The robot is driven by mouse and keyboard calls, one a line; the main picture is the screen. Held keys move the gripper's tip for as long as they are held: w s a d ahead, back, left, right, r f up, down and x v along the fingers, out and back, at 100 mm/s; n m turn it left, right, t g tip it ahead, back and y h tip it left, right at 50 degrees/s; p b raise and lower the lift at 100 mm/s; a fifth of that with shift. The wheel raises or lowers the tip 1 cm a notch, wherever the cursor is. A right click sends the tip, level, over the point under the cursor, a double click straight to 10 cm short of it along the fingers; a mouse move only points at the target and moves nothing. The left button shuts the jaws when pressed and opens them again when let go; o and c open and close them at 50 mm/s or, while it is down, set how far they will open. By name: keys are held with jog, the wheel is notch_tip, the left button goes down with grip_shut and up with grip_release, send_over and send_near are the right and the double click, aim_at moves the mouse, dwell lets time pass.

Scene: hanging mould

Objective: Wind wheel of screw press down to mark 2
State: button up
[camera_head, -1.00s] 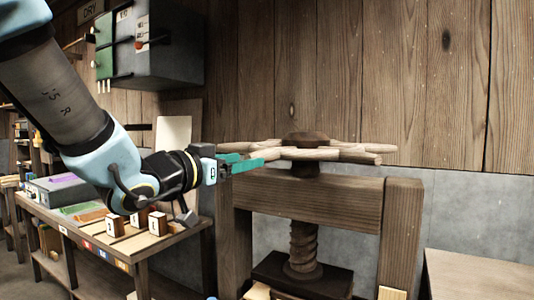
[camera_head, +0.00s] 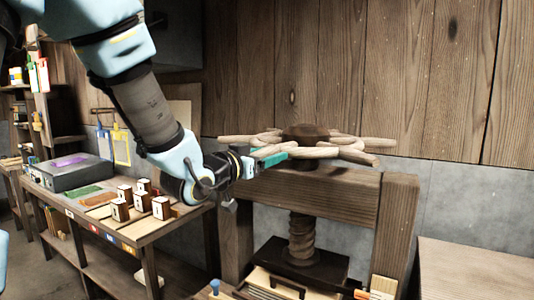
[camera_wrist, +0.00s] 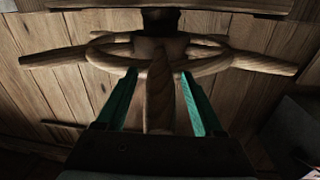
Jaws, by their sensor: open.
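The wooden wheel (camera_head: 345,150) of the screw press has several spokes sticking out past its ring and a dark hub (camera_head: 306,132). It sits above the press's wooden crossbeam (camera_head: 325,195). The threaded screw (camera_head: 302,238) runs down below the beam to a dark pressing plate (camera_head: 300,265). My gripper (camera_head: 272,157) is at the wheel's left side. In the wrist view its two green fingers (camera_wrist: 155,100) are apart, one on each side of a spoke (camera_wrist: 159,85). I cannot tell whether they touch it. No mark 2 is readable.
A bench (camera_head: 150,225) on the left holds several numbered wooden blocks (camera_head: 141,200) and a grey box (camera_head: 70,172). A plank wall stands close behind the press. A bare wooden top (camera_head: 475,268) is at the right.

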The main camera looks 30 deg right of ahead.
grip_shut()
dwell(0.5)
dwell(0.8)
